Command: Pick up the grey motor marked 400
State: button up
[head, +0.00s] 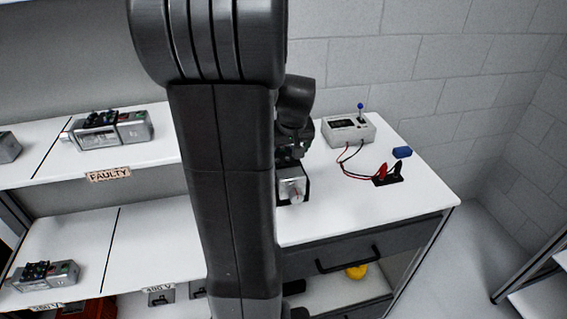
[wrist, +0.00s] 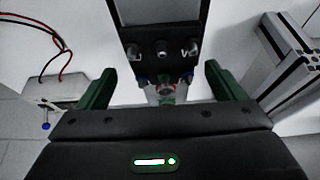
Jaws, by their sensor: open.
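A grey motor (head: 291,188) with a dark top sits on the white worktop, partly hidden behind my arm. In the wrist view its black terminal part (wrist: 162,45) shows with several metal terminals and a letter W. No 400 marking can be read on it. My gripper (wrist: 165,85) is open, with one green finger on each side of the view and the motor's terminal end ahead, between the fingertips. I cannot tell whether the fingers touch it. In the head view my gripper (head: 296,145) is just above and behind the motor, mostly hidden by my arm.
Other grey motors lie on the left shelves, one (head: 110,130) above a FAULTY label (head: 108,175). The worktop's front right is clear.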

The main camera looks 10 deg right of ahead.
jog(key=x, duration=0.5)
jog(key=shift+s+a+p, duration=0.2)
jog(key=shift+s+p, duration=0.1)
jog(key=shift+p, duration=0.1)
jog(key=c, duration=1.8)
jog(key=shift+w+r, duration=0.1)
grip_shut()
jog(key=shift+r, duration=0.1)
